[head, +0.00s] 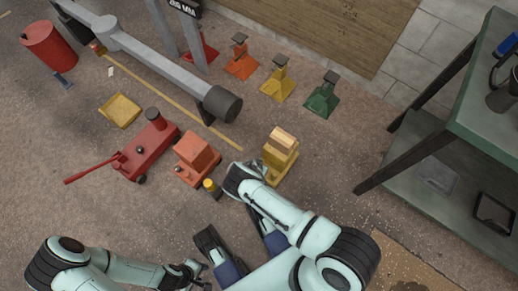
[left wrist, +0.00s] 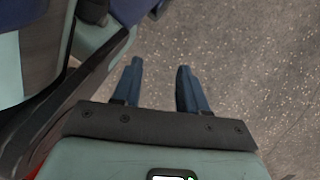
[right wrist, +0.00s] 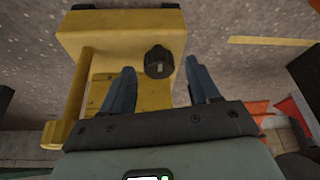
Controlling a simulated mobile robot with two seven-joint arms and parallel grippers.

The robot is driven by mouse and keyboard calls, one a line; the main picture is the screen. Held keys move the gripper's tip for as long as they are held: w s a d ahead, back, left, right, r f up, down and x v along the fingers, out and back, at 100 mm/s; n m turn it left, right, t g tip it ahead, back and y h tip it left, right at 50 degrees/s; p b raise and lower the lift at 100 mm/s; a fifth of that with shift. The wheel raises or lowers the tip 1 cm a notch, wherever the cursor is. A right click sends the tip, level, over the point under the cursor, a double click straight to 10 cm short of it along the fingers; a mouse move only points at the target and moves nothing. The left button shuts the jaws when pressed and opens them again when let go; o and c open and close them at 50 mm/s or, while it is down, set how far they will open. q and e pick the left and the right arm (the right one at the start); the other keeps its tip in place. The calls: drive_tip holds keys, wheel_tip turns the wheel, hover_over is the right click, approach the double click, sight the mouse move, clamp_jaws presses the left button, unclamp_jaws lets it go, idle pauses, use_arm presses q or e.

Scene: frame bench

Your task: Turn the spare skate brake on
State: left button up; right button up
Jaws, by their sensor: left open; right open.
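A yellow skate (head: 281,158) with a pale block on top stands on the floor at the middle of the head view. In the right wrist view, the yellow skate (right wrist: 95,38) carries a round black knob (right wrist: 159,62) with a pale mark, probably the brake control. My right gripper (right wrist: 160,84) is open; in that picture the knob lies between its fingertips. I cannot tell whether they touch it. In the head view my right wrist hides part of the skate. My left gripper (left wrist: 160,66) is open and empty over bare floor; it also shows low in the head view (head: 197,270).
An orange skate (head: 197,152) and a red jack (head: 150,148) stand left of the yellow skate. Several coloured stands, including a green one (head: 322,98), stand behind. A green bench (head: 480,110) is at the right.

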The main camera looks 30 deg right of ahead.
drive_tip(key=shift+f, duration=0.2)
use_arm(q)
drive_tip(key=shift+s, duration=0.25)
use_arm(e)
drive_tip(key=c, duration=1)
drive_tip(key=n, duration=0.1)
drive_tip(key=n+y+p, duration=0.1)
drive_tip(key=shift+s+d+n+t, duration=0.1)
drive_tip(key=shift+d+n+t, duration=0.1)
drive_tip(key=shift+n+t, duration=0.2)
drive_tip(key=shift+c, duration=0.2)
use_arm(q)
drive_tip(key=shift+w+d+r+t+p, duration=0.1)
drive_tip(key=shift+w+r+t+p, duration=0.2)
drive_tip(key=shift+w, duration=0.55)
drive_tip(key=shift+w+d+r+t+p, duration=0.15)
drive_tip(key=shift+w+r, duration=0.25)
drive_tip(key=shift+w, duration=0.4)
use_arm(e)
drive_tip(key=shift+n, duration=0.9)
use_arm(q)
drive_tip(key=shift+a, duration=0.1)
use_arm(e)
drive_tip(key=o, duration=1)
drive_tip(key=shift+o, duration=0.2)
drive_tip(key=shift+a+r, duration=0.1)
